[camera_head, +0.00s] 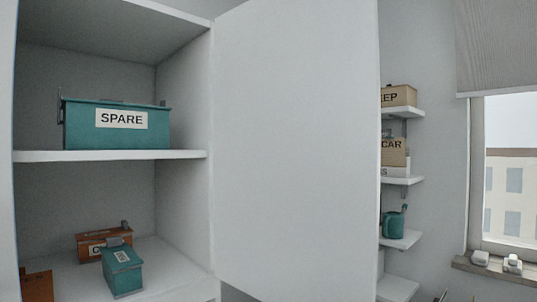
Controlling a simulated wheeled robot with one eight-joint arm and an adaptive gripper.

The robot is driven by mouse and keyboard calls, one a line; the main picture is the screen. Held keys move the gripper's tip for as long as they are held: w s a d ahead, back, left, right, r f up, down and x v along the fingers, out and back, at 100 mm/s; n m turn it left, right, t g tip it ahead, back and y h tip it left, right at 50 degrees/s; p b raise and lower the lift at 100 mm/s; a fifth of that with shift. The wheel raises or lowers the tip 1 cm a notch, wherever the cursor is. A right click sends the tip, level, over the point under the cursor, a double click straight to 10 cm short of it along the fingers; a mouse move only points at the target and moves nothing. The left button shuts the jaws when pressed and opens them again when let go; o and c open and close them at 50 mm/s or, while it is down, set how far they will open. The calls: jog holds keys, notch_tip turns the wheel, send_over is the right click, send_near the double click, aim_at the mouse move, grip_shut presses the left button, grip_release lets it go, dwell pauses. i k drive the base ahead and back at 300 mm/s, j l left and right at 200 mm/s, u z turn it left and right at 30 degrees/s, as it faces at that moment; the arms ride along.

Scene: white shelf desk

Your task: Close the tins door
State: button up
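A white cabinet door (297,150) stands wide open in the head view, hinged at the right side of a white cabinet (110,156). Inside, a teal tin labelled SPARE (118,136) sits on the upper shelf. Below it are an orange-brown tin (90,247), a small teal tin (123,275) standing in front of it, and another orange-brown tin (38,287) cut off at the lower left. I see no handle on the door face. My gripper is not in view.
Right of the door, small wall shelves (402,180) hold labelled boxes (394,150) and a teal watering can (393,225). The door hides part of them. A window (510,175) is at the far right, with small white objects (512,264) on its sill (490,269).

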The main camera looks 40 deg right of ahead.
aim_at(297, 99)
jog(key=k+l+u, duration=0.1)
jog(key=u, duration=0.75)
jog(key=k+u, duration=0.2)
jog(key=u, duration=0.2)
jog(key=k+u, duration=0.1)
jog(key=u, duration=0.3)
jog(key=k+l+u, duration=0.15)
jog(key=u, duration=0.3)
jog(key=k+u, duration=0.25)
jog(key=u, duration=0.2)
jog(key=k+z, duration=0.15)
jog(key=z, duration=0.15)
jog(key=k+l+z, duration=0.1)
jog(key=z, duration=0.6)
jog(key=k+l+z, duration=0.1)
jog(key=z, duration=0.35)
jog(key=l+z, duration=0.1)
jog(key=z, duration=0.75)
jog(key=l+z, duration=0.2)
jog(key=z, duration=0.2)
jog(key=l+z, duration=0.1)
jog(key=z, duration=0.3)
jog(key=k, duration=0.05)
